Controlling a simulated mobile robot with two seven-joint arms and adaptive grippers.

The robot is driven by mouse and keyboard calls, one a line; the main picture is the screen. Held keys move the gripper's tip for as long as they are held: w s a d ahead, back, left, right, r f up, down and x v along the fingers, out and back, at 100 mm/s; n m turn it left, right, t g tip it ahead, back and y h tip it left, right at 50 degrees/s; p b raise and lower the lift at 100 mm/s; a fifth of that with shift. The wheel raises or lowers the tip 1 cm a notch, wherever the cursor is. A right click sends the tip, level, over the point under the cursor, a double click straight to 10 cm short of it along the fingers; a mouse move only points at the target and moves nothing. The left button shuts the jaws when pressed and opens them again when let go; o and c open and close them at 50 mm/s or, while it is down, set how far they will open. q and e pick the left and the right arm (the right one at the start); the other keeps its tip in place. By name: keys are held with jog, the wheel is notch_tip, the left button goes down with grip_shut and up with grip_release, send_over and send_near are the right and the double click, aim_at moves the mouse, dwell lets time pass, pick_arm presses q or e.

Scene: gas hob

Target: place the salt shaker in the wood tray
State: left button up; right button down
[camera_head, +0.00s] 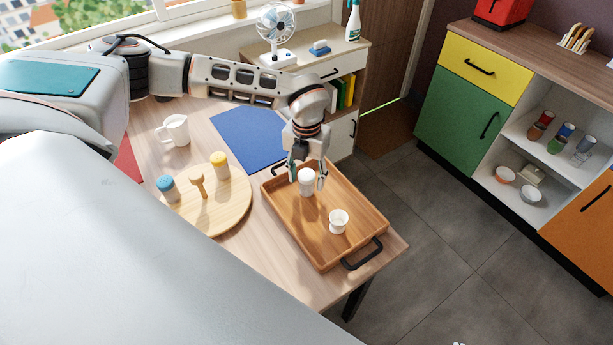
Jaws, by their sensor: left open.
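The wood tray (326,259) with black handles lies on the table near its right end. A white shaker (307,186), which looks like the salt shaker, stands upright in the tray's far part. My left gripper (306,178) is open and points down over it, with one finger on each side of the shaker. I cannot tell whether the fingers touch it. The gripper hides a little of the shaker's top. My right gripper is not in view.
A white egg cup (339,221) stands in the tray's near part. Left of the tray, a round board (226,217) bears a blue-topped shaker (167,187), a yellow-topped shaker (220,165) and a wooden piece (199,185). A white jug (175,130) and a blue mat (246,137) are behind.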

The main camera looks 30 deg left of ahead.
aim_at(307, 174)
pick_arm(q)
notch_tip(307, 174, up, 12)
jog(key=shift+b, duration=0.4)
dwell(0.5)
